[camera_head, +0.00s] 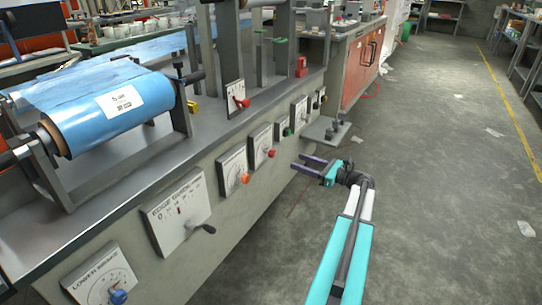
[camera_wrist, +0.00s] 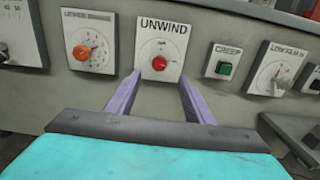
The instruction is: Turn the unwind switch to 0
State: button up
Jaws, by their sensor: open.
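The unwind switch is a red knob (camera_wrist: 159,63) on a white plate marked UNWIND (camera_wrist: 175,47), fixed to the machine's grey front. The plate also shows in the head view (camera_head: 259,141), with the red knob (camera_head: 271,153) at its lower right. Scale marks sit above the knob, but the 0 and the knob's setting are too small to read. My gripper (camera_wrist: 160,76) is open and empty, its two purple fingers pointing at the panel on either side below the knob. In the head view my gripper (camera_head: 298,162) is a little right of the knob and apart from it.
An orange knob (camera_wrist: 81,52) is left of the switch. A green button (camera_wrist: 225,69) marked CREEP and another dial (camera_wrist: 277,70) are to the right. A small grey shelf (camera_head: 325,131) juts out beyond my gripper.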

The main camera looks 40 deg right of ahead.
aim_at(274, 153)
jog(key=shift+w, duration=0.1)
jog(key=b+x, duration=0.4)
jog(key=x, duration=0.7)
jog(key=shift+w, duration=0.3)
jog(key=shift+b+x, duration=0.4)
jog(key=shift+x, duration=0.65)
jog(key=c, duration=1.1)
jog(key=shift+o, duration=0.3)
